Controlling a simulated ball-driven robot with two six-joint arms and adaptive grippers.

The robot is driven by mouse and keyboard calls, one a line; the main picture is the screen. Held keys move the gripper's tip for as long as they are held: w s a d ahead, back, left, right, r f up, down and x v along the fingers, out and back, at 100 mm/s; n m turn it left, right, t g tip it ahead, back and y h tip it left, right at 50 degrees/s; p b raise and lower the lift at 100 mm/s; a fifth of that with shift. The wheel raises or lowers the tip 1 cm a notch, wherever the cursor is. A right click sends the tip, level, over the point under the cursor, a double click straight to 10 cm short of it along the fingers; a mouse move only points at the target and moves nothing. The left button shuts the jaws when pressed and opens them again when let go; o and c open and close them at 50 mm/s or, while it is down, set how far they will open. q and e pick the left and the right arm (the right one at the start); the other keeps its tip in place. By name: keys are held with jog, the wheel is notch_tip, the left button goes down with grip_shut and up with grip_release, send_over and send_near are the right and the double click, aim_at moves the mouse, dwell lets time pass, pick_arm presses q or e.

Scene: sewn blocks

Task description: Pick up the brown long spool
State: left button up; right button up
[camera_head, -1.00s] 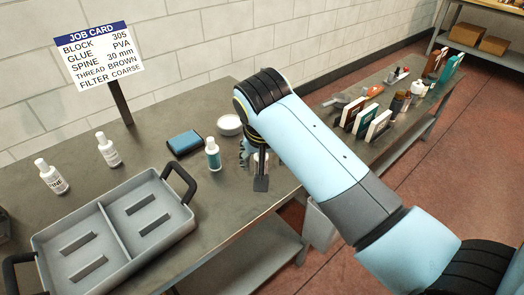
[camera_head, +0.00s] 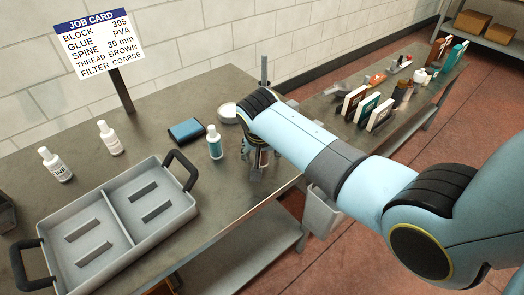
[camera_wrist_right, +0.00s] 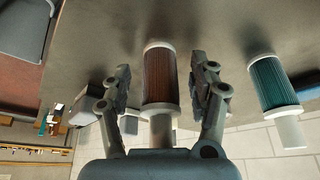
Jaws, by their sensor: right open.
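The brown spool (camera_wrist_right: 159,78) has ribbed brown winding between white ends and a narrower pale neck. In the right wrist view it stands between the two fingers of my right gripper (camera_wrist_right: 161,85), with visible gaps on both sides. The gripper is open. In the head view, my right gripper (camera_head: 256,168) is low over the table near its right edge, and the arm and fingers hide most of the spool. A teal spool (camera_wrist_right: 273,85) of similar shape stands beside it, and shows in the head view (camera_head: 214,142) left of the gripper. My left gripper is out of view.
A grey divided tray (camera_head: 112,211) with dark handles fills the left front of the table. White bottles (camera_head: 110,138), a blue pad (camera_head: 186,130) and a white bowl (camera_head: 228,112) stand nearby. A job card (camera_head: 99,44) stands behind. Books (camera_head: 367,107) stand on the right-hand table.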

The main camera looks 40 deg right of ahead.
jog(key=c, duration=1.2)
jog(key=shift+r, duration=0.1)
